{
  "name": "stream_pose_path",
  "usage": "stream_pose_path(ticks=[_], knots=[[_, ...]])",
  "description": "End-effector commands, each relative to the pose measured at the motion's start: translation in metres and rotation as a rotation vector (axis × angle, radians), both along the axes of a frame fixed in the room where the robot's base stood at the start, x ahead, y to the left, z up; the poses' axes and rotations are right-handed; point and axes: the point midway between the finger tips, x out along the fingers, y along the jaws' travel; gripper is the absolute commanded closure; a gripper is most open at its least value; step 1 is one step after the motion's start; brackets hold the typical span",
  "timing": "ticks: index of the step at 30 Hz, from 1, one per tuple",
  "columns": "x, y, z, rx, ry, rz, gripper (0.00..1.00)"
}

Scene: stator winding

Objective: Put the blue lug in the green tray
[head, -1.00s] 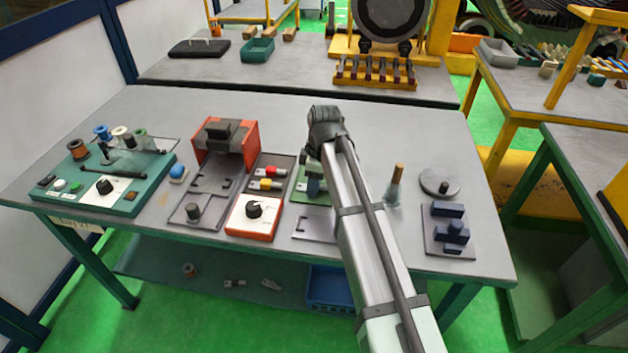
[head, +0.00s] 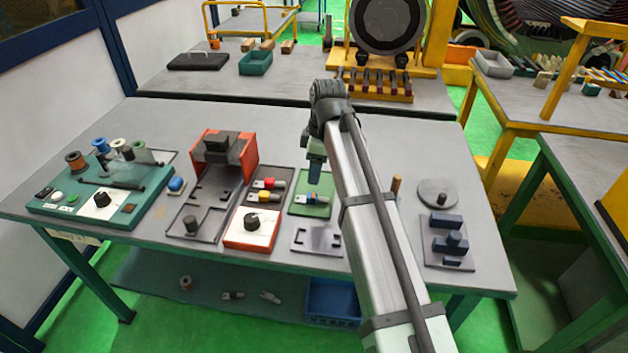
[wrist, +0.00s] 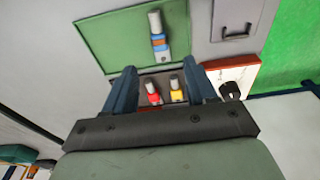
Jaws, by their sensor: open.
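The green tray (head: 300,208) lies flat on the table right of centre. The blue lug (head: 313,198) lies inside it, a blue sleeve with an orange-brown band and a metal end. My gripper (head: 315,180) hangs above the tray, apart from the lug, and hides a little of the tray's back part. In the wrist view the green tray (wrist: 105,42) fills the upper part, with the lug (wrist: 158,42) lying on it near its right side. My gripper (wrist: 160,78) shows two spread blue fingers with nothing held between them.
A dark tray (head: 254,207) left of the green tray holds a red lug (head: 266,183) and a yellow lug (head: 266,196). An orange-and-white box with a black knob (head: 252,226) stands in front. A grey plate (head: 318,238) lies in front of the green tray.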

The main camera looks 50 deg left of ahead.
Motion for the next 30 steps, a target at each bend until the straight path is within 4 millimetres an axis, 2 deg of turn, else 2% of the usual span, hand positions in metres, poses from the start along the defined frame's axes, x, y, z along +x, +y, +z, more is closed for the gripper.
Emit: stream_pose_path(ticks=[3, 9, 27, 30], knots=[[0.002, -0.001, 0.016, 0.002, -0.001, 0.0, 0.44], [0.003, -0.002, 0.028, 0.001, -0.001, 0.0, 0.44], [0.003, -0.003, 0.029, 0.001, -0.001, 0.0, 0.44], [0.009, -0.005, 0.028, 0.0, -0.001, -0.013, 0.44]])
